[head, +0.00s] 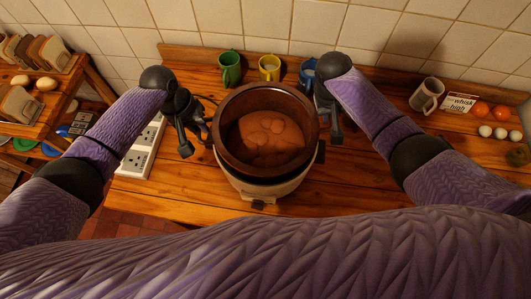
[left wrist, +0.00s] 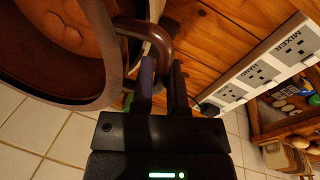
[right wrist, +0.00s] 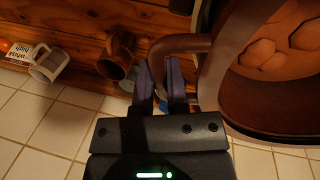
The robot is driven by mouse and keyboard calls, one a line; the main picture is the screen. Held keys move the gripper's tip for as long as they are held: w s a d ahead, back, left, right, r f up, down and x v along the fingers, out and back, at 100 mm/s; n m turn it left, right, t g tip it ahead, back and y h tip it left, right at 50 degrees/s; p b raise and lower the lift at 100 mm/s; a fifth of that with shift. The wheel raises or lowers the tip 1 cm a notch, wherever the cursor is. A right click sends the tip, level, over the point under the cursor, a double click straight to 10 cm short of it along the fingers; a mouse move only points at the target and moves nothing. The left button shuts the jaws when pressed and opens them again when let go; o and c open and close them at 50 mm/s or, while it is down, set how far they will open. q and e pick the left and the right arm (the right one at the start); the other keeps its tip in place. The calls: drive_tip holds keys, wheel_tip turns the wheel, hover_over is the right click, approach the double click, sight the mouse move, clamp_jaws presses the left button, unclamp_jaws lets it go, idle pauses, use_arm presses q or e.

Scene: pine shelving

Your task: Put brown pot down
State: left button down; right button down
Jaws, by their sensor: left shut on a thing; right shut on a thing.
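The brown pot (head: 228,112) is round, with lumpy brown contents inside. It is upright over a cream cooker base (head: 265,190) on the wooden counter; I cannot tell whether it rests in the base or hangs just above. My left gripper (head: 193,141) is shut on the pot's left side handle, a brown loop (left wrist: 153,33) in the left wrist view. My right gripper (head: 329,122) is shut on the opposite handle, which shows in the right wrist view (right wrist: 178,43). The base's inside is hidden by the pot.
A white socket strip (head: 143,150) lies left of the pot. Green (head: 229,68), yellow (head: 269,67) and blue (head: 308,72) mugs stand behind it. A pale mug (head: 427,95), a small sign (head: 459,103), tomatoes and eggs are at right. Counter front right is partly covered by my arm.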

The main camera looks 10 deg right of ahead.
use_arm(q)
drive_tip(key=shift+w+f, duration=0.1)
use_arm(e)
drive_tip(key=shift+f, duration=0.1)
